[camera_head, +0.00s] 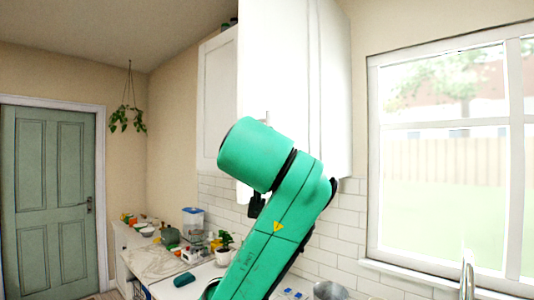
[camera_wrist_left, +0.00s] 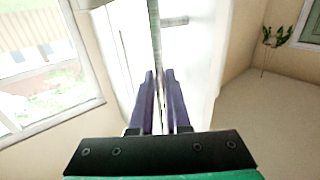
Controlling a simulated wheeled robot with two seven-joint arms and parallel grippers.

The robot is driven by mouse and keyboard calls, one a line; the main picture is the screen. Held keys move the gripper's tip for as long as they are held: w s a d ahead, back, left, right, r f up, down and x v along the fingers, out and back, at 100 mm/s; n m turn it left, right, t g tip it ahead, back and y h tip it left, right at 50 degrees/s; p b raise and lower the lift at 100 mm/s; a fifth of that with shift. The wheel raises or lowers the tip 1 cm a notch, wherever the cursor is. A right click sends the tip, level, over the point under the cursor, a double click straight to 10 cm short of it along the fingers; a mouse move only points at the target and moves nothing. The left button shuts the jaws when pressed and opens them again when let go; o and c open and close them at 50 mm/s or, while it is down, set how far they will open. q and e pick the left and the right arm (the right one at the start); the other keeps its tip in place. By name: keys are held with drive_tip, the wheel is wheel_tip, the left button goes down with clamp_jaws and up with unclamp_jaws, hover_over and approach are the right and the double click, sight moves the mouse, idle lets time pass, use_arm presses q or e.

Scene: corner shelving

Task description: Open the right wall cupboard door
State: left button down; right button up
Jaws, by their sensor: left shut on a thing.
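The right wall cupboard door (camera_head: 277,60) is a tall white panel in the upper middle of the head view. Its lower part is hidden behind my green left arm. A thin upright bar handle (camera_wrist_left: 155,35) runs between the two purple fingers of my left gripper (camera_wrist_left: 161,74) in the left wrist view. The fingers are shut on this handle. The handle's top end also shows just above my arm in the head view, where the fingertips are hidden. A narrow dark line runs beside the panel in the wrist view; I cannot tell how far the door stands open. My right gripper is out of view.
Another white wall cupboard (camera_head: 218,95) stands to the left. A window (camera_head: 450,150) is on the right wall. Below, the counter (camera_head: 150,262) holds several small items and a potted plant (camera_head: 224,247). A green room door (camera_head: 50,190) is far left.

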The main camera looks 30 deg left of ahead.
use_arm(q)
drive_tip(key=c, duration=1.1)
unclamp_jaws()
drive_tip(key=shift+r, duration=0.15)
drive_tip(key=shift+o, duration=1)
drive_tip(key=shift+w, duration=0.1)
drive_tip(key=shift+w+d, duration=0.1)
drive_tip(key=shift+d, duration=0.15)
drive_tip(key=b+v, duration=1)
drive_tip(key=v, duration=0.4)
drive_tip(key=shift+s, duration=0.3)
drive_tip(key=shift+w, duration=0.15)
